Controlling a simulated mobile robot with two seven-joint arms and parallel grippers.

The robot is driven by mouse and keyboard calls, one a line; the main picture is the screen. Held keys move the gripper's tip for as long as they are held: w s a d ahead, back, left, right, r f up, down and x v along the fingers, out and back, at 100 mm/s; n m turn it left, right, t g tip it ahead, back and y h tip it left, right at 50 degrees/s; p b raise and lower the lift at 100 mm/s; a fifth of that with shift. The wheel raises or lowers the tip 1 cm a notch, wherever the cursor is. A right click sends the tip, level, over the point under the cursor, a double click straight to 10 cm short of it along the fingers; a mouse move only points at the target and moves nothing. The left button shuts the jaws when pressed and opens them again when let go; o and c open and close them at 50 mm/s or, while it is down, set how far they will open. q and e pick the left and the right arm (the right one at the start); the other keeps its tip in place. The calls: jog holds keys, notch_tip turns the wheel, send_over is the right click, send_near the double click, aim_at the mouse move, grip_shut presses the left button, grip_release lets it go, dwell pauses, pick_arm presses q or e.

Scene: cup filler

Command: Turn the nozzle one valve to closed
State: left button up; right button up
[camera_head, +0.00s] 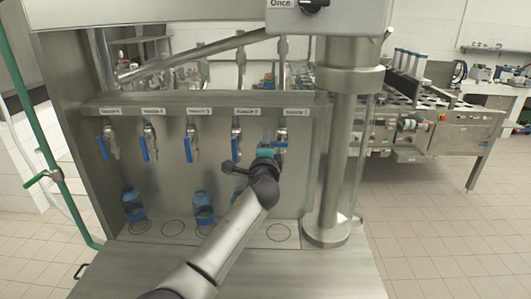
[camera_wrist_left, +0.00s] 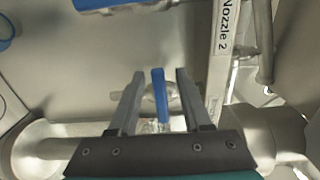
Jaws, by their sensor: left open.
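The nozzle one valve (camera_head: 283,133) is the rightmost on the steel panel, under its label. Its blue handle (camera_wrist_left: 159,97) shows in the left wrist view between my two fingers, with a gap on each side. This handle lies crosswise to the handle of the nozzle two valve (camera_wrist_left: 108,4). My left gripper (camera_wrist_left: 156,95) is open around the blue handle, and I see no clear contact. In the head view my left gripper (camera_head: 275,149) reaches up to the nozzle one valve and partly covers it. My right gripper is not in view.
Several other valves with blue handles hang to the left, the nearest being nozzle two (camera_head: 237,147). Blue bottles (camera_head: 203,207) stand on the steel ledge, one partly behind my arm. A thick steel column (camera_head: 343,150) stands close at the right. The rightmost ring (camera_head: 281,232) is empty.

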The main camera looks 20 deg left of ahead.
pick_arm(q)
jog(key=b+v, duration=0.1)
jog(key=v, duration=1.4)
jog(key=s+a+f+n+g+h, duration=0.1)
jog(key=s+f+n+g+h, duration=0.2)
jog(key=s+f+n+g, duration=1.15)
jog(key=s+d+f+m+h, duration=0.1)
jog(key=s+f, duration=0.4)
jog(key=s, duration=0.4)
jog(key=s+d+f+h, duration=0.1)
jog(key=s+f, duration=0.5)
jog(key=s, duration=0.2)
notch_tip(320, 180, down, 31)
jog(key=s+b, duration=0.2)
jog(key=b, duration=0.9)
jog(key=s+a+f+g+b, duration=0.1)
jog(key=s+f+b, duration=0.4)
jog(key=f, duration=0.7)
jog(key=s+a+f+g+b, duration=0.1)
jog(key=s+f+b, duration=0.4)
jog(key=s+f, duration=0.5)
notch_tip(320, 180, down, 3)
jog(key=shift+s+a+r+m, duration=0.15)
jog(key=shift+s+a+m, duration=0.05)
jog(key=shift+m, duration=0.25)
